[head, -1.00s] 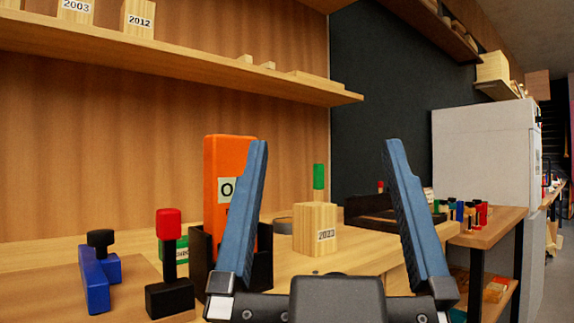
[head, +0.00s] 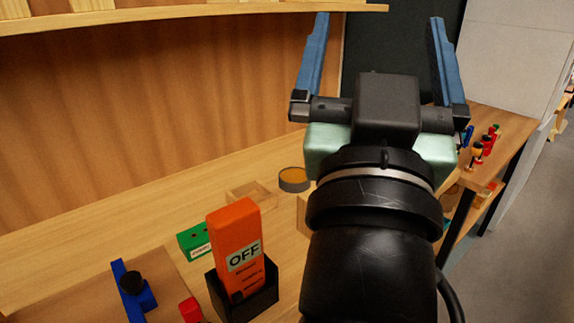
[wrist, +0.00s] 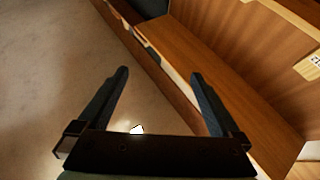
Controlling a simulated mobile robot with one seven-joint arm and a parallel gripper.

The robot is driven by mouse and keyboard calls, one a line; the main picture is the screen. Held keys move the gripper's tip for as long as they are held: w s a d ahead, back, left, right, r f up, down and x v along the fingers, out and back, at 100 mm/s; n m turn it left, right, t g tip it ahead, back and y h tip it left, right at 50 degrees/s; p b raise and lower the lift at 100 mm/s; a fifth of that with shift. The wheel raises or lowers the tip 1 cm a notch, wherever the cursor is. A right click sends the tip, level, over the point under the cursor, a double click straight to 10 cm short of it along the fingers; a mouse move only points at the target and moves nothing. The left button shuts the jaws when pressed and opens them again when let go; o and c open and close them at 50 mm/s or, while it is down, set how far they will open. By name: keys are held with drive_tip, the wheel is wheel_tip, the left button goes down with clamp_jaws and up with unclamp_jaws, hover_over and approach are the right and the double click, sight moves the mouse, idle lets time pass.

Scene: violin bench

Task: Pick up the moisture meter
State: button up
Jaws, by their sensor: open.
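The moisture meter (head: 236,236) is an orange handheld block with a label reading OFF. It stands upright, slightly tilted, in a black open-topped holder (head: 262,298) on the wooden bench, low and left of centre in the head view. My gripper (head: 378,22) is open and empty, raised up and to the right of the meter, with its blue fingers spread and pointing away. In the wrist view my gripper (wrist: 157,75) also shows open with nothing between the fingers. The meter is not in the wrist view.
A blue tool (head: 136,295) and a red-topped item (head: 190,310) sit left of the holder. A green box (head: 194,240) and a round tin (head: 294,179) stand behind it. A shelf (head: 180,12) runs above. My arm hides part of the bench.

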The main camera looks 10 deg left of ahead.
drive_tip(key=w+r+m+g+p, duration=0.2)
drive_tip(key=w+r+g+p, duration=0.65)
drive_tip(key=p, duration=1.25)
drive_tip(key=m+g+p, duration=1.2)
drive_tip(key=m+g, duration=0.4)
drive_tip(key=m, duration=0.8)
hover_over(229, 208)
drive_tip(key=shift+t, duration=0.25)
wheel_tip(229, 208, down, 21)
drive_tip(key=shift+r, duration=0.2)
wheel_tip(229, 208, down, 7)
drive_tip(key=b, duration=0.4)
drive_tip(key=shift+b, duration=0.35)
drive_tip(key=shift+s+d+f+p, duration=0.15)
drive_tip(key=shift+f+p, duration=0.3)
drive_tip(key=shift+f, duration=1.05)
drive_tip(key=shift+s+d+f+p, duration=0.15)
drive_tip(key=shift+f+p, duration=0.25)
drive_tip(key=shift+f, duration=1.05)
drive_tip(key=shift+w, duration=0.15)
drive_tip(key=c, duration=1.5)
